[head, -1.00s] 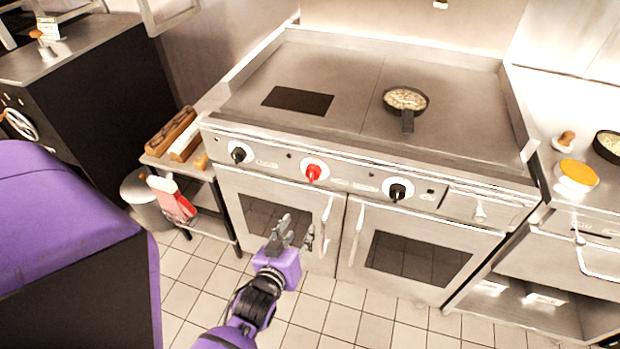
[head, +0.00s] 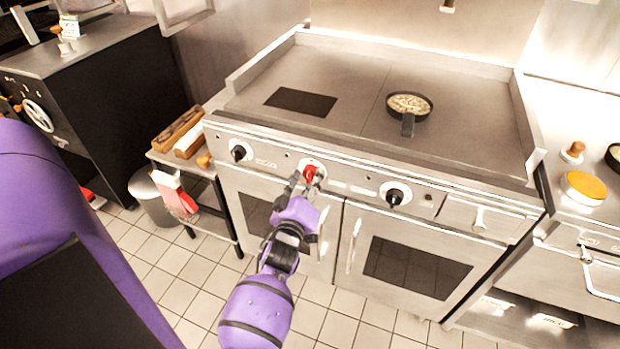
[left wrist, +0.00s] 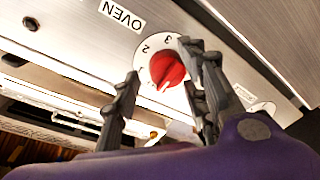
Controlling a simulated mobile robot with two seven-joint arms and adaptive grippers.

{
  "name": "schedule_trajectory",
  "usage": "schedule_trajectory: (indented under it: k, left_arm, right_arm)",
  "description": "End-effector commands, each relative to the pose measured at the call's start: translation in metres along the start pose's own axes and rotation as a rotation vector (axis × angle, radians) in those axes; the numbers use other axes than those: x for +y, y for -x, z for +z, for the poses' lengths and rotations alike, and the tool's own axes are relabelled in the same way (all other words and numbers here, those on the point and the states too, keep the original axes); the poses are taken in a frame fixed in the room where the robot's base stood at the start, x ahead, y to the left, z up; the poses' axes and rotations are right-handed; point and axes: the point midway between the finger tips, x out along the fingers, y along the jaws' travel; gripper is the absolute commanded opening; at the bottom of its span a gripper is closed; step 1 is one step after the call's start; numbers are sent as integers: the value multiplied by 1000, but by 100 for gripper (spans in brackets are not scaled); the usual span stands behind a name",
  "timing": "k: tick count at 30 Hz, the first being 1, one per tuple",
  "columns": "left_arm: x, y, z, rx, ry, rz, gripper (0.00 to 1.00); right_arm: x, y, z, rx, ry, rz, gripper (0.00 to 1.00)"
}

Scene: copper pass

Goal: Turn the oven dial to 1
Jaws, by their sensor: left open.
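The red oven dial (head: 311,172) is on the front panel of the range, above the left oven door. In the left wrist view the red dial (left wrist: 167,69) sits on a white disc with 2 and 3 readable, beside an OVEN label (left wrist: 123,15). A white mark shows at the dial's lower edge; I cannot tell which number it points to. My left gripper (head: 303,182) is open at the dial, its fingers (left wrist: 160,68) to either side of it in the wrist view. I cannot tell whether they touch it. My right gripper is not in view.
Black knobs flank the red dial at left (head: 239,153) and right (head: 396,195). Oven door handles (head: 353,246) stick out below. A pan (head: 409,106) sits on the griddle. A low side table (head: 209,170) stands to the left.

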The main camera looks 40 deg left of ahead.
Motion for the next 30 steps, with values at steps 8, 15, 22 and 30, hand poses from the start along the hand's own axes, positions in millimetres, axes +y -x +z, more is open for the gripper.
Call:
schedule_trajectory:
  k: [8, 15, 22, 30]
  left_arm:
    - [-1, -6, 0, 0, -1, -1, 41]
    - [0, -6, 0, 0, -1, 0, 20]
    - [2, -6, 0, 1, -2, 4, 2]
    - [3, -7, 0, 8, -59, 12, 2]
  right_arm:
    - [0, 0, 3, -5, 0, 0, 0]
    - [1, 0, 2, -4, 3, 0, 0]
    - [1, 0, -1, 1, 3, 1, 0]
    - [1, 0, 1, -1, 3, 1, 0]
